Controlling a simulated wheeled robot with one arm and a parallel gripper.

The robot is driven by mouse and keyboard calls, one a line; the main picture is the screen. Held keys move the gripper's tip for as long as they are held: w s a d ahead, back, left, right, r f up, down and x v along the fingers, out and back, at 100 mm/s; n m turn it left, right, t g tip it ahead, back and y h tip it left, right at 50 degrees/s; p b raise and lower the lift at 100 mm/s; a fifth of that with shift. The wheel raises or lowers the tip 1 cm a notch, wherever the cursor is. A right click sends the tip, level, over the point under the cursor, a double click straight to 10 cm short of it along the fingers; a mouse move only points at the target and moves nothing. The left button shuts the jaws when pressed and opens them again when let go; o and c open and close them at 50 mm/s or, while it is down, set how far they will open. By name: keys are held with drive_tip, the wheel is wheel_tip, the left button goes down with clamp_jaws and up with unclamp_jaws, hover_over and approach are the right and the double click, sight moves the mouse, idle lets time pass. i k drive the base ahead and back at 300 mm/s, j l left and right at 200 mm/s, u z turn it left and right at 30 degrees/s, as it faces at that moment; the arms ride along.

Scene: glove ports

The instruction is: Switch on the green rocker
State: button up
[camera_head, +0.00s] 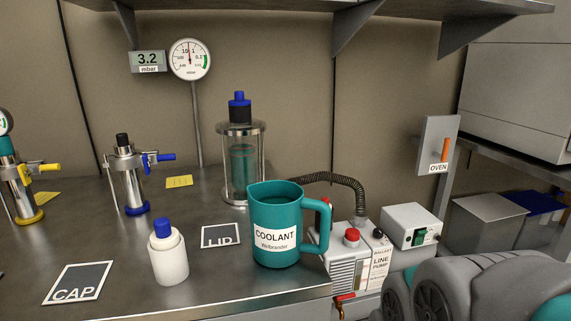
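The green rocker (420,237) sits on the front face of a small white box (408,217) at the right of the bench, beside the line pump. It is small in the picture, and I cannot tell which way it is tipped. A small dark knob or socket shows beside it on the same face. Grey and teal parts of my own arm fill the lower right corner, just below and right of the box. My gripper is not in view.
The line pump (350,265) with a red knob and ribbed hose stands left of the box. A teal coolant jug (276,225) stands near the bench edge. A white bottle (169,254) is further left. An oven switch panel (437,145) is above right.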

sight(419, 237)
drive_tip(key=z, duration=0.8)
